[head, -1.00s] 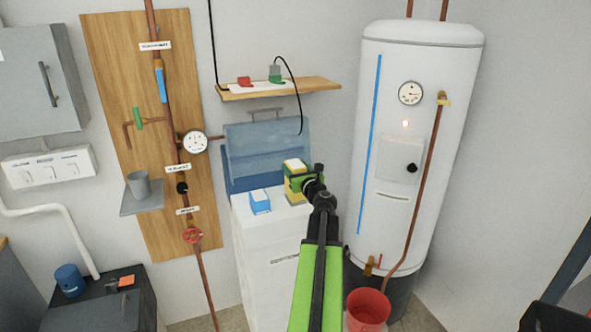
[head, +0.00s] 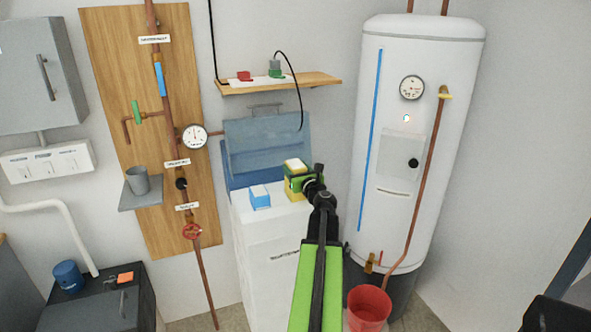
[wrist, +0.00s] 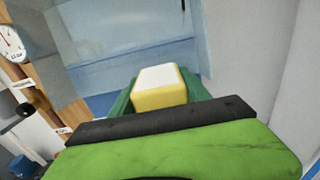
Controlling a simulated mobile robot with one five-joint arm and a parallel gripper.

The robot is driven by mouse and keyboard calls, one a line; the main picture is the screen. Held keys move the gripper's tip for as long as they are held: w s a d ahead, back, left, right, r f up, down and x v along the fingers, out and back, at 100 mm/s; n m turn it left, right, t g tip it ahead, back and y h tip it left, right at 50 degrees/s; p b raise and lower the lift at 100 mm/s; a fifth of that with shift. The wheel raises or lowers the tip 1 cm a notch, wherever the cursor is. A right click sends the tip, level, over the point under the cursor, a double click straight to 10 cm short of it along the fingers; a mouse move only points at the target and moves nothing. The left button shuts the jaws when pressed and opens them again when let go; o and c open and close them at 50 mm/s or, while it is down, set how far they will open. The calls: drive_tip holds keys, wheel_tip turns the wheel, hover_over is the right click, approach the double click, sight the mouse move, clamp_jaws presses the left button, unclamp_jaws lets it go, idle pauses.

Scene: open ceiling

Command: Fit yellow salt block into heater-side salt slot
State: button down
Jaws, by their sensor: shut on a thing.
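The yellow salt block (head: 294,166), with a white top, is at the white cabinet's right rear, just in front of the blue lid. My gripper (head: 299,182) is shut on it; in the wrist view the yellow block (wrist: 160,88) sits between the green fingers. A blue block with a white top (head: 260,197) stands to its left on the white cabinet (head: 275,240). The heater-side slot is not visible; the gripper and block cover that part of the cabinet top. I cannot tell whether the block is inside a slot or above it.
The raised blue lid (head: 268,145) stands behind the blocks. A wooden shelf (head: 310,82) with plugs hangs above. The tall white water heater (head: 410,150) is close on the right, with a red bucket (head: 368,308) below it. A pipe board (head: 110,80) is on the left.

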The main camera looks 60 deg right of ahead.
drive_tip(key=shift+f+b, duration=3.5)
drive_tip(key=shift+f, duration=0.05)
drive_tip(key=shift+c, duration=2.2)
unclamp_jaws()
drive_tip(key=shift+r, duration=0.1)
